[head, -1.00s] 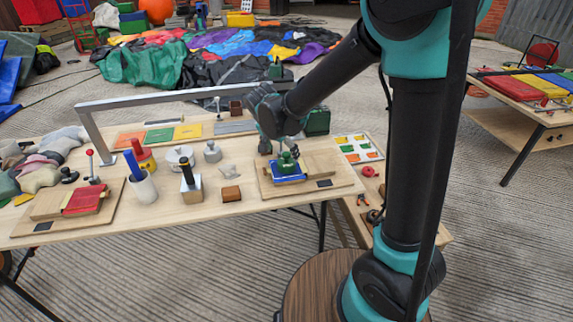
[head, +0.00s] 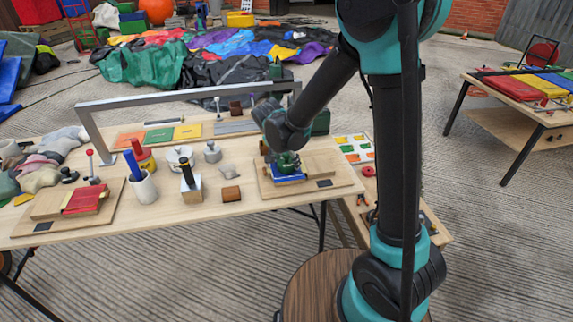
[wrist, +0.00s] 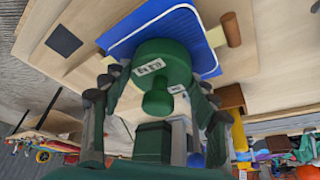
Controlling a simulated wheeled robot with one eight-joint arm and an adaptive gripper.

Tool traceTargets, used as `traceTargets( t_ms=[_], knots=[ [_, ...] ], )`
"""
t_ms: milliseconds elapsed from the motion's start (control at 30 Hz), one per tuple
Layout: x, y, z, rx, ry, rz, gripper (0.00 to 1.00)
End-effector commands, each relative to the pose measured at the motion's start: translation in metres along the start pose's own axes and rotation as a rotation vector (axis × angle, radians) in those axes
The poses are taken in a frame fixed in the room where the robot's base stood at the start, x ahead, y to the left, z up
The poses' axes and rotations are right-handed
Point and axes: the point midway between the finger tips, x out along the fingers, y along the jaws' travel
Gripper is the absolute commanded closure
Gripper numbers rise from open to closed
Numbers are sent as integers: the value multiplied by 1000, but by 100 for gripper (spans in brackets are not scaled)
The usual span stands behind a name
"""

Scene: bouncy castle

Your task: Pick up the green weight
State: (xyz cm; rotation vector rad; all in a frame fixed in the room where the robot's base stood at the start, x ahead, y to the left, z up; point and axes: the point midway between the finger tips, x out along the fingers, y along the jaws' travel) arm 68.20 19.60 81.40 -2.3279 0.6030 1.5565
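The green weight (head: 288,163) sits on a blue pad (head: 289,179) on a wooden board at the right part of the table. In the wrist view the weight (wrist: 165,60) is a dark green disc with a white label and a round knob pointing toward me. The blue pad (wrist: 125,42) lies behind it. My gripper (head: 280,160) is close above the weight in the head view and partly hides it. In the wrist view my gripper (wrist: 157,95) has its fingers spread on both sides of the weight's knob. I cannot tell whether they touch the weight.
The wooden board (head: 328,168) carries the pad. To its left stand a brown block (head: 231,194), a black-handled block (head: 191,184) and a white cup with a blue stick (head: 142,187). A grey metal frame (head: 190,96) spans the table behind. A red pad (head: 84,199) lies far left.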

Motion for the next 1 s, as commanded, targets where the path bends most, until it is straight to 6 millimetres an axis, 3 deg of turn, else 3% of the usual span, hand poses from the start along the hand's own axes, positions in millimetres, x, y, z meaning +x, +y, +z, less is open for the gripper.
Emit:
traceTargets(
  t_ms=[67,433,767,1000],
  knots=[
    [0,0,0,0,0,0,55],
    [0,0,0,0,0,0,100],
    [-3,0,-1,0,1,0,100],
    [-27,1,-11,0,1,0,100]
  ],
)
